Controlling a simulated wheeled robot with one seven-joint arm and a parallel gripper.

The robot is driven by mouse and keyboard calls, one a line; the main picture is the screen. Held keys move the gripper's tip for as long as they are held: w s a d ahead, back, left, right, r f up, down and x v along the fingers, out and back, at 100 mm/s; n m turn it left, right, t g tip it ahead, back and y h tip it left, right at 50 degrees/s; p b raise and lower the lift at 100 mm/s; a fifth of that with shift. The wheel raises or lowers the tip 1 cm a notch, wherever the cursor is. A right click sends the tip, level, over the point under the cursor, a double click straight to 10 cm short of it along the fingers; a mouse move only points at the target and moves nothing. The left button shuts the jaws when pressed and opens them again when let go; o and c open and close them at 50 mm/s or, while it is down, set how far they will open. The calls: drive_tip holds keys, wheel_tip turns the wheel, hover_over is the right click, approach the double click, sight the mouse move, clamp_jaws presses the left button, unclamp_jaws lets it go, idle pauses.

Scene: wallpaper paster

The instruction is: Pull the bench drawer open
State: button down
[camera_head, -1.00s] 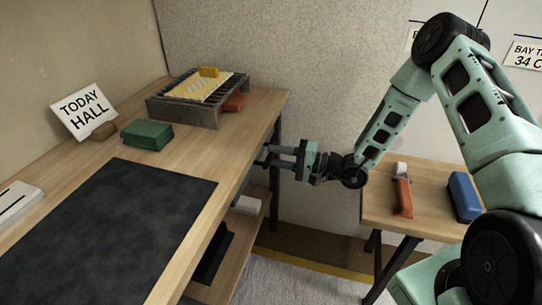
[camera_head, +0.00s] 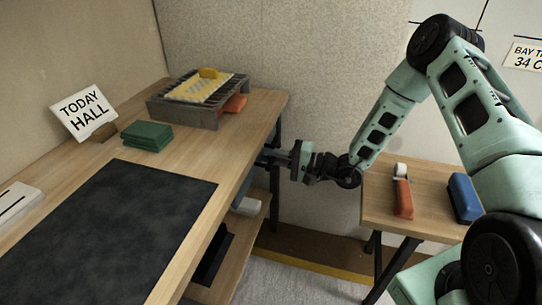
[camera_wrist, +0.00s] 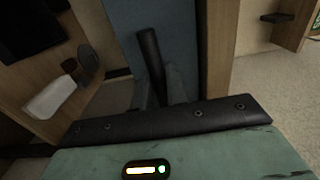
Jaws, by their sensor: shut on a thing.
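The bench drawer's blue-grey front (camera_head: 244,181) shows as a narrow strip under the bench's right edge, and it fills the upper middle of the wrist view (camera_wrist: 180,35). Its dark bar handle (camera_wrist: 150,52) stands out from that front and looks tilted in the wrist view. My gripper (camera_head: 267,158) is at the bench's edge, with its fingers (camera_wrist: 162,92) shut on the handle. The drawer looks closed or nearly so; I cannot tell exactly. The fingertips are partly hidden in the head view.
The bench (camera_head: 150,165) carries a dark mat (camera_head: 120,230), green blocks (camera_head: 147,135), a grey rack (camera_head: 185,115) and a sign (camera_head: 84,110). A white thing (camera_head: 247,206) lies on the lower shelf. A side table (camera_head: 425,215) holds an orange-handled tool (camera_head: 403,195) and a blue block (camera_head: 464,195).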

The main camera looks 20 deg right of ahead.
drive_tip(key=p+v, duration=0.1)
drive_tip(key=v, duration=2.1)
drive_tip(key=shift+s+d+p, duration=0.2)
drive_tip(key=shift+p, duration=0.1)
drive_tip(key=c, duration=1.5)
unclamp_jaws()
drive_tip(key=shift+r, duration=0.15)
